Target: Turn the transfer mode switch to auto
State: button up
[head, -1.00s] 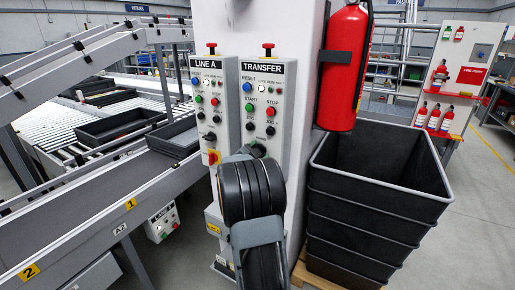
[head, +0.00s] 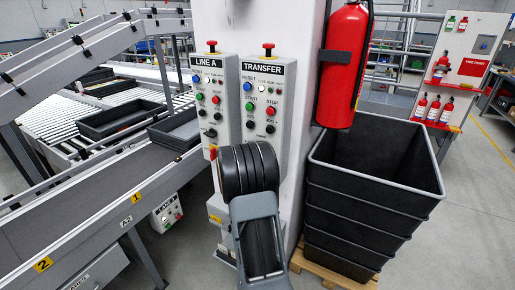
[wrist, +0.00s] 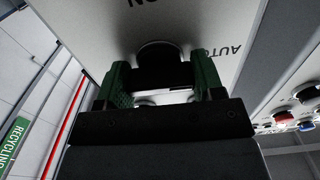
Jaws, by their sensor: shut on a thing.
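The TRANSFER panel (head: 286,93) is the right one of two white control boxes on the pillar. In the head view my arm covers its lower part, and neither the mode switch nor my fingertips can be seen there. In the wrist view the black switch knob (wrist: 160,53) sits on a pale panel face, with upside-down lettering "AUTO" to its right and part of another label above. My gripper (wrist: 160,80) has its green-padded fingers on either side of the knob and is shut on it. The direction the knob points cannot be made out.
The LINE A panel (head: 209,130) stands close on the left. A red fire extinguisher (head: 345,70) hangs to the right above stacked dark bins (head: 370,205). A conveyor (head: 90,210) runs along the left.

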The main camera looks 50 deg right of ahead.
jog(key=shift+f, duration=0.15)
dwell(0.4)
jog(key=o, duration=0.9)
jog(key=b+v, duration=0.2)
jog(key=v, duration=1.1)
jog(key=shift+s+a, duration=0.15)
jog(key=shift+a, duration=0.25)
